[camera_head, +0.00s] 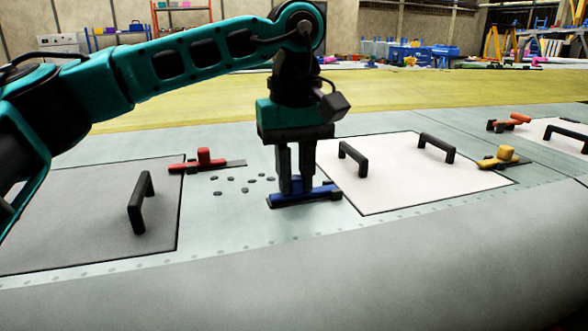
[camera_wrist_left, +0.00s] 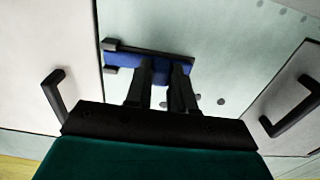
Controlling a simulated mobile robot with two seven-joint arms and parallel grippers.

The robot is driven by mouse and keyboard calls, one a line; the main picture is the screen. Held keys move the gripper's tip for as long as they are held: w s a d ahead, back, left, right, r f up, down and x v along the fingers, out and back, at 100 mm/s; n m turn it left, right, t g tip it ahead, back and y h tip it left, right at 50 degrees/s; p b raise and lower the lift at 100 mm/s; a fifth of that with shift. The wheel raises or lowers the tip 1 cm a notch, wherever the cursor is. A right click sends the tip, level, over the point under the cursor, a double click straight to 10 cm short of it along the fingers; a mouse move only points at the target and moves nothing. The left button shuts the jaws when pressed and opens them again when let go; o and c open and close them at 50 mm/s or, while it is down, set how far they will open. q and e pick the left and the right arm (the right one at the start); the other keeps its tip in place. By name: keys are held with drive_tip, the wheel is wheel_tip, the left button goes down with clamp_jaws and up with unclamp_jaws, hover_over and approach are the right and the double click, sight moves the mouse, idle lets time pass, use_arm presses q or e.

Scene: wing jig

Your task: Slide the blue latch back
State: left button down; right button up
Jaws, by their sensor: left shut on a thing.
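The blue latch (camera_head: 288,199) lies on the wing surface at the left edge of the white panel (camera_head: 385,190). Its right end reaches the panel's edge. My left gripper (camera_head: 296,190) points straight down onto the latch, its two fingers shut on the latch's upright part, which they mostly hide. In the left wrist view the blue latch (camera_wrist_left: 122,66) shows past the fingertips (camera_wrist_left: 167,68), with dark guide pieces at its end by the panel seam. My right gripper is in neither view.
A red latch (camera_head: 205,160) sits by the grey panel (camera_head: 80,215) on the left. A yellow latch (camera_head: 498,158) is at the white panel's right. Black handles (camera_head: 436,148) stand up from the panels. Several small dark spots (camera_head: 245,190) lie left of the blue latch.

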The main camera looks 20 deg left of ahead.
use_arm(q)
drive_tip(key=shift+s+a+f, duration=0.1)
drive_tip(key=shift+a, duration=0.05)
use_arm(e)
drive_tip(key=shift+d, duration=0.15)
use_arm(q)
drive_tip(key=c, duration=1)
unclamp_jaws()
drive_tip(key=shift+o, duration=0.2)
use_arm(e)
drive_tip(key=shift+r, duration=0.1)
use_arm(q)
wheel_tip(320, 180, up, 13)
drive_tip(key=p, duration=0.2)
drive_tip(key=shift+p, duration=0.35)
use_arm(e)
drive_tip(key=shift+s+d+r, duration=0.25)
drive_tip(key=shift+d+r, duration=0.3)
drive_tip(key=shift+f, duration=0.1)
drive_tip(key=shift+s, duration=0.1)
